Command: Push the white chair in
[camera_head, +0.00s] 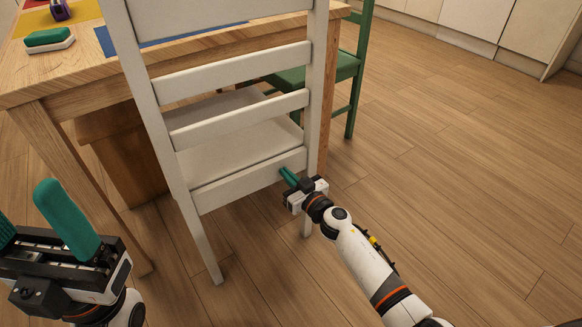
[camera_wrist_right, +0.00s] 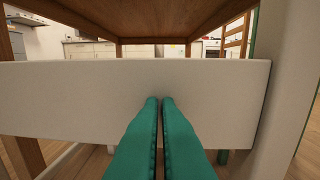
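The white chair (camera_head: 235,120) stands at the wooden table (camera_head: 75,82) in the head view, its slatted back towards me and its seat partly under the tabletop. My right gripper (camera_head: 286,175) is at the right end of the chair's lowest back slat. In the right wrist view, its two teal fingers (camera_wrist_right: 159,101) lie side by side, shut with nothing between them, pointing at the slat (camera_wrist_right: 70,100). Their tips look at or very near its face; contact is not certain. My left gripper (camera_head: 38,225) is open and empty at the lower left, away from the chair.
A green chair (camera_head: 345,70) stands just right of the white chair at the table. A wooden box-like piece (camera_head: 125,150) is under the table at left. A green-and-white eraser-like item (camera_head: 48,40) lies on the tabletop. The floor (camera_head: 450,180) at right is clear.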

